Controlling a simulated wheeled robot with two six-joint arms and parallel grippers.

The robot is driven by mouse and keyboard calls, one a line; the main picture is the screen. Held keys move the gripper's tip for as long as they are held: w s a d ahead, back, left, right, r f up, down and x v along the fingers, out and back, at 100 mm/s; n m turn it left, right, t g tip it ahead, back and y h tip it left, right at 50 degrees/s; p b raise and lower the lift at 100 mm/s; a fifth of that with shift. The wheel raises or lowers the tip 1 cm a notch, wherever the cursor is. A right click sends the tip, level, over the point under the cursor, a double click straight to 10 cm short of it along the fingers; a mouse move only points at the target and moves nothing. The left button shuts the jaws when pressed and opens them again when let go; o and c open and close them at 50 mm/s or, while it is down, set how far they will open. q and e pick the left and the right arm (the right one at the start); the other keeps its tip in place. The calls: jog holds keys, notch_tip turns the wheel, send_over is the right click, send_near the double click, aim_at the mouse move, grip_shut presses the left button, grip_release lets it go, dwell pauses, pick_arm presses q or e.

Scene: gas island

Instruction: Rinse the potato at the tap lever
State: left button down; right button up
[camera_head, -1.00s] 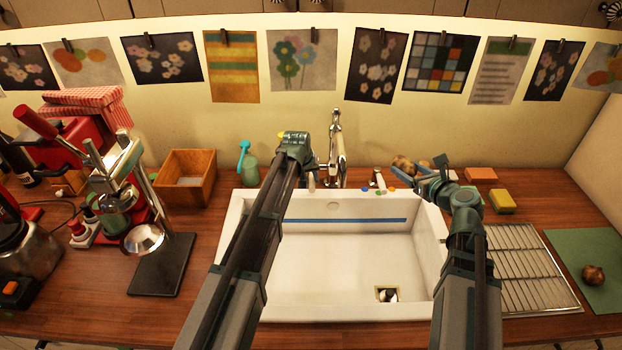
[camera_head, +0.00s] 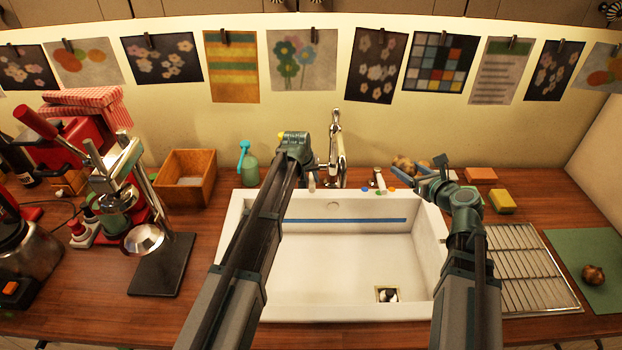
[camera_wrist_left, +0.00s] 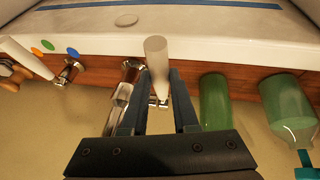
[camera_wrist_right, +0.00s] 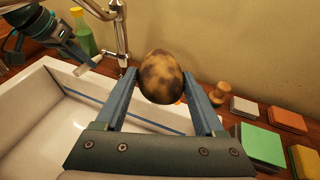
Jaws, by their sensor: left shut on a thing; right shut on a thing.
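The potato (camera_wrist_right: 160,77), brown and mottled, is held between the fingertips of my right gripper (camera_head: 412,170). In the head view the potato (camera_head: 402,163) is above the back right corner of the sink, to the right of the chrome tap (camera_head: 337,150). My left gripper (camera_wrist_left: 157,85) is shut on a pale rod-shaped lever (camera_wrist_left: 156,55) just left of the tap. A second pale lever (camera_wrist_left: 25,55) on a chrome base stands beside coloured dots, free of both grippers. No water stream is visible.
The white sink (camera_head: 428,250) is empty apart from its drain. Green bottles (camera_wrist_left: 215,105) stand close to my left gripper. A wooden-handled object (camera_wrist_right: 218,93) and sponges (camera_wrist_right: 262,145) lie behind and right of the potato. A wire rack (camera_head: 525,270) is right of the sink.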

aim_at(410, 165)
pick_arm(q)
jog(key=shift+w+r+g+p, duration=0.35)
jog(key=shift+r+g+p, duration=0.25)
jog(key=shift+p, duration=0.4)
pick_arm(e)
notch_tip(410, 165, up, 2)
pick_arm(q)
jog(key=shift+w+r+g+p, duration=0.1)
jog(key=shift+r+g+p, duration=0.2)
jog(key=shift+p, duration=0.15)
pick_arm(e)
jog(key=shift+r, duration=0.45)
pick_arm(q)
jog(key=shift+f, duration=0.1)
pick_arm(e)
jog(key=shift+f, duration=0.1)
pick_arm(q)
jog(key=c, duration=0.7)
grip_release()
pick_arm(e)
jog(key=shift+r, duration=0.2)
